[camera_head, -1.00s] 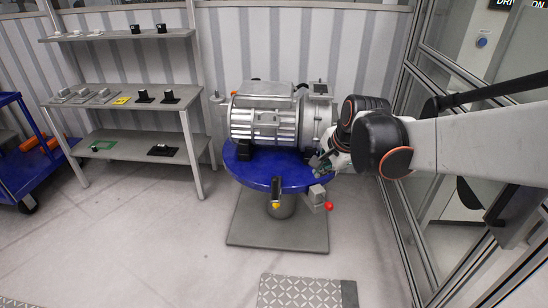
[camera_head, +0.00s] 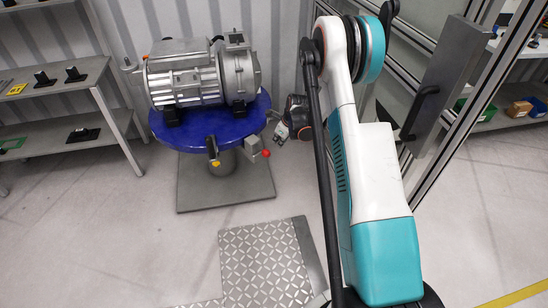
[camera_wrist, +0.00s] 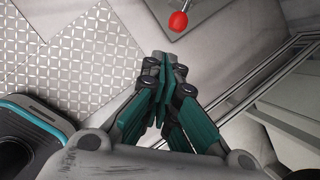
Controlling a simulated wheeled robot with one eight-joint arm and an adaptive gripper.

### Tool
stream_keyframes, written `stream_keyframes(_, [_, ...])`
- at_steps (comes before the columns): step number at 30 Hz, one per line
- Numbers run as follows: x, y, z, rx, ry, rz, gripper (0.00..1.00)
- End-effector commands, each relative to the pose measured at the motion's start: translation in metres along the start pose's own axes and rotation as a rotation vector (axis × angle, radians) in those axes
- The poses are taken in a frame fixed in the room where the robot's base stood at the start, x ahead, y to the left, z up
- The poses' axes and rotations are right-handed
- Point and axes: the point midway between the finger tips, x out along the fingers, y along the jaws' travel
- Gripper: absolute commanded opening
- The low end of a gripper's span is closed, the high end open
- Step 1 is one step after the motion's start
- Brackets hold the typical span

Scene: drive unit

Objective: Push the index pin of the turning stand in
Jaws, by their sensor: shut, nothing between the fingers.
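The turning stand has a round blue top (camera_head: 190,135) carrying a grey motor-like unit (camera_head: 200,75). A grey block (camera_head: 256,172) at the top's right front edge carries a red ball knob (camera_head: 266,153), which looks like the index pin's handle. How far the pin is in cannot be told. A black upright handle (camera_head: 212,150) with a yellow tip below stands at the front edge. My gripper (camera_head: 281,134) is right of the knob, apart from it. In the wrist view my gripper (camera_wrist: 165,62) is shut and empty, with the red knob (camera_wrist: 178,21) beyond its fingertips.
A grey base plate (camera_head: 225,190) lies under the stand. A patterned floor plate (camera_head: 265,262) lies in front. Shelves (camera_head: 60,115) stand at left; a glazed frame (camera_head: 470,120) rises at right.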

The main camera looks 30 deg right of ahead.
Motion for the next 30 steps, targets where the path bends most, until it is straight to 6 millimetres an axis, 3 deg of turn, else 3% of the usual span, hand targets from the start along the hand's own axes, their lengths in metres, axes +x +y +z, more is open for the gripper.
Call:
stream_keyframes(3, [0.034, -0.009, -0.021, 0.118, 0.004, 0.008, 0.00])
stream_keyframes(9, [0.062, -0.013, -0.041, 0.226, 0.010, 0.015, 0.00])
stream_keyframes(17, [0.090, -0.013, -0.044, 0.241, 0.011, 0.016, 0.00])
stream_keyframes(30, [0.172, -0.012, -0.042, 0.239, 0.010, 0.015, 0.00])
